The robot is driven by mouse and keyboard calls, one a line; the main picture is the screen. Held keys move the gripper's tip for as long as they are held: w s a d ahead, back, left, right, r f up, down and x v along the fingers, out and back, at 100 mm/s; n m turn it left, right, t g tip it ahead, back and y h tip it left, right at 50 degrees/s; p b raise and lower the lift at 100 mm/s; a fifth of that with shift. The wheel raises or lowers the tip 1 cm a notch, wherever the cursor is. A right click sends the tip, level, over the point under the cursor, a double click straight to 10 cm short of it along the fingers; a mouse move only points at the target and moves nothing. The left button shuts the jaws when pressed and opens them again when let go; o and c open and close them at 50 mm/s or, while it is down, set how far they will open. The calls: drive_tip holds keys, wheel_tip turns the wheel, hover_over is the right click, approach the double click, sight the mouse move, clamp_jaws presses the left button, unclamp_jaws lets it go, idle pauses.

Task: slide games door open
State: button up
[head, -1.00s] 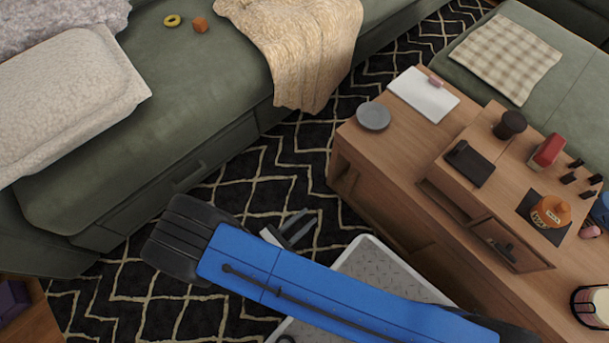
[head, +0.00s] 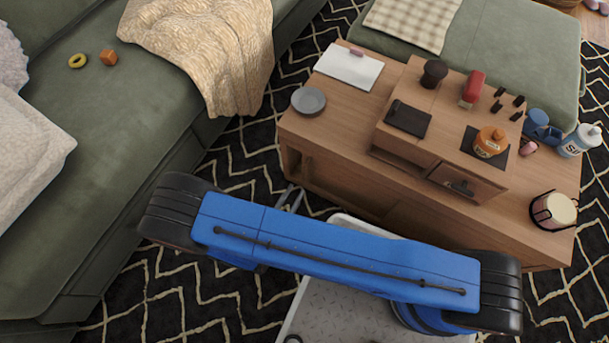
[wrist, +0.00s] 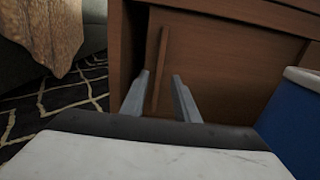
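The games door (wrist: 215,75) appears to be the brown wooden panel on the low front of the coffee table (head: 345,125). A slim upright wooden handle strip (wrist: 161,62) stands on it near its left end. My gripper (wrist: 160,76) is open in the wrist view. Its two grey fingers point at the panel, and the strip shows between them in the picture. I cannot tell whether they touch it. In the head view my gripper (head: 294,196) is partly hidden behind my blue arm, near the table's left front corner.
A green sofa (head: 100,155) with a beige throw (head: 210,50) stands left, with patterned rug (head: 255,150) between it and the table. On the table are a grey plate (head: 308,100), a dark tablet (head: 408,118), an orange pot (head: 489,142) and a candle (head: 553,211).

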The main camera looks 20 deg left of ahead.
sight(306, 173)
drive_tip(key=w, duration=0.8)
drive_tip(key=shift+w+d, duration=0.3)
drive_tip(key=shift+d, duration=0.05)
clamp_jaws()
